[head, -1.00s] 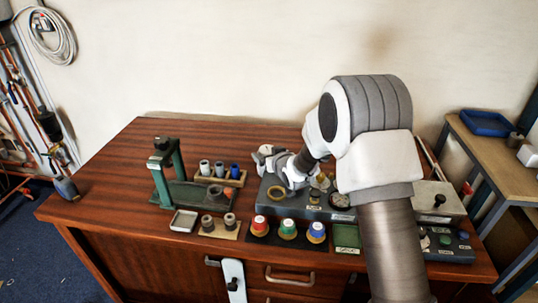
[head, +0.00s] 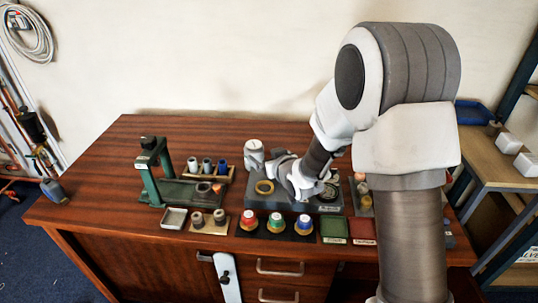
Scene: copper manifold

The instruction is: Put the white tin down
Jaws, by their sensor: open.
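The white tin (head: 254,148) stands upright at the back of the wooden bench, by the left rear corner of the grey fixture block (head: 245,196). My gripper (head: 272,160) is open, just to the right of the tin and low over the block. A small gap seems to show between the fingers and the tin, but whether they touch is hard to tell. The tin's lower part is partly hidden near the block and fingers.
A green stand (head: 150,170) and a rack of small cylinders (head: 207,166) are to the left. Red, green and blue-topped pieces (head: 276,222) line the front. Green (head: 333,229) and red (head: 362,230) trays sit front right.

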